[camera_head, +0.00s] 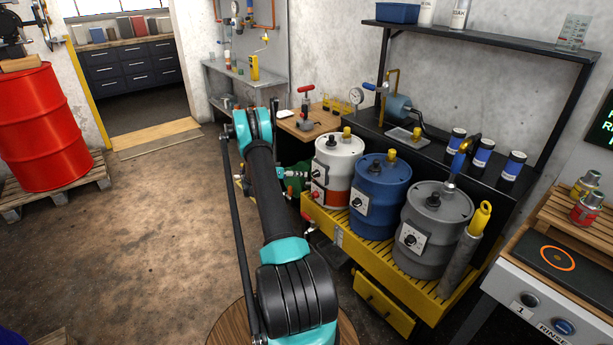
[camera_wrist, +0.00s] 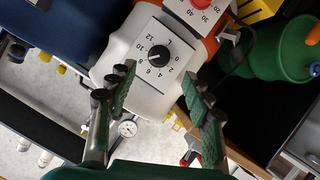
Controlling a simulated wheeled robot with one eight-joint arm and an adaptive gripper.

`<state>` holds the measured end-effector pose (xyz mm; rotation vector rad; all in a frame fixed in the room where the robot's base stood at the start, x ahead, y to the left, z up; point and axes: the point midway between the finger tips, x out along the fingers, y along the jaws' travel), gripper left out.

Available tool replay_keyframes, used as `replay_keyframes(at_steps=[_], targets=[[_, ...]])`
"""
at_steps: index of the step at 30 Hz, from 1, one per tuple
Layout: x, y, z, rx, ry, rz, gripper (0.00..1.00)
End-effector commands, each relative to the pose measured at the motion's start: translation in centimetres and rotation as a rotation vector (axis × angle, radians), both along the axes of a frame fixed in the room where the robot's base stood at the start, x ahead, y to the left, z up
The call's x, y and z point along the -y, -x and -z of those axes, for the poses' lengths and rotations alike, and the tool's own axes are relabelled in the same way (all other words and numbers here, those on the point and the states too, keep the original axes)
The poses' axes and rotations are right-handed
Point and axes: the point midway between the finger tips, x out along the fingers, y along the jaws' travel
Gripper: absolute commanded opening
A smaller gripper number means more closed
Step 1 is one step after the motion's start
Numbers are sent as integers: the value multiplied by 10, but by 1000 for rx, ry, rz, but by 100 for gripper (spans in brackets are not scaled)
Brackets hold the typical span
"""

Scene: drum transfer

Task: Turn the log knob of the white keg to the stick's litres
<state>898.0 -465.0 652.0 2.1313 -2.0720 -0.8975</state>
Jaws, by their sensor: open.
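The white keg (camera_head: 342,150) stands at the left end of the yellow rack, with an orange-red lower band. It fills the upper middle of the wrist view (camera_wrist: 118,52). Its log knob (camera_wrist: 158,57) is black, on a white plate (camera_wrist: 180,45) numbered 0 to 12; its exact setting is too small to read. My gripper (camera_wrist: 158,72) is open and empty, its two green-padded fingers either side of the dial plate, apart from the knob. A stick with a yellow handle (camera_head: 481,217) sits in a grey tube at the rack's right end; no litre reading shows.
A blue keg (camera_head: 378,182) and a grey keg (camera_head: 433,228) stand right of the white keg on the yellow rack (camera_head: 400,293). A red knob with its own scale (camera_wrist: 199,3) is close beside the log dial. A green container (camera_wrist: 282,45) is nearby.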

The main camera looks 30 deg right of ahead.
Motion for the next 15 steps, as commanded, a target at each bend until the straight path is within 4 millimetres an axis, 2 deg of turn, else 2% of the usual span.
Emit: replay_keyframes(at_steps=[1, 6, 15], targets=[[-9, -1, -4, 0, 0, -2, 51], [-26, -2, -10, 0, 0, -1, 51], [-31, -2, -12, 0, 0, 0, 51]])
